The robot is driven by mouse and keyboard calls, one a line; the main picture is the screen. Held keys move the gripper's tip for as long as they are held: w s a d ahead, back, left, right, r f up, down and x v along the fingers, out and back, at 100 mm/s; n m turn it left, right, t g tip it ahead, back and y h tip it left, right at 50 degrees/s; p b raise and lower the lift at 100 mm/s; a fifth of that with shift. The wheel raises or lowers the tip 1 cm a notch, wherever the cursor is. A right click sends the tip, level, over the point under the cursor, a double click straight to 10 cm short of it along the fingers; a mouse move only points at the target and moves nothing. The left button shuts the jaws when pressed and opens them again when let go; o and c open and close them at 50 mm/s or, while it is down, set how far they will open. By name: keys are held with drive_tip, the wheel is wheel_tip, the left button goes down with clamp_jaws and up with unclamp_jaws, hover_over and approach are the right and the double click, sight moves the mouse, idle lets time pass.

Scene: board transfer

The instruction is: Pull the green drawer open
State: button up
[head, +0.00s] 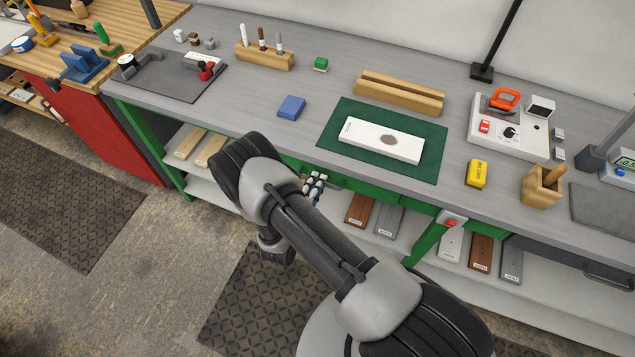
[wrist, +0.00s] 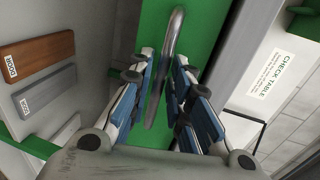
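The green drawer (head: 368,190) is under the front edge of the grey workbench, and its front looks flush with the bench. Its green front (wrist: 205,30) fills the middle of the wrist view, with a curved grey metal handle (wrist: 172,45) on it. My gripper (wrist: 164,62) is open, with one finger on each side of the handle and visible gaps between. In the head view my gripper (head: 314,184) is at the drawer front, and my arm hides part of the drawer.
The workbench (head: 230,110) carries a green mat (head: 340,113) with a white board (head: 355,136) above the drawer. A lower shelf holds several boards, including a brown one (head: 358,210). A dark floor mat (head: 255,305) lies below; the floor in front looks clear.

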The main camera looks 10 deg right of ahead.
drive_tip(key=shift+w+d+f, duration=0.1)
drive_tip(key=shift+w+d, duration=0.25)
drive_tip(key=shift+w, duration=0.05)
clamp_jaws()
idle(0.4)
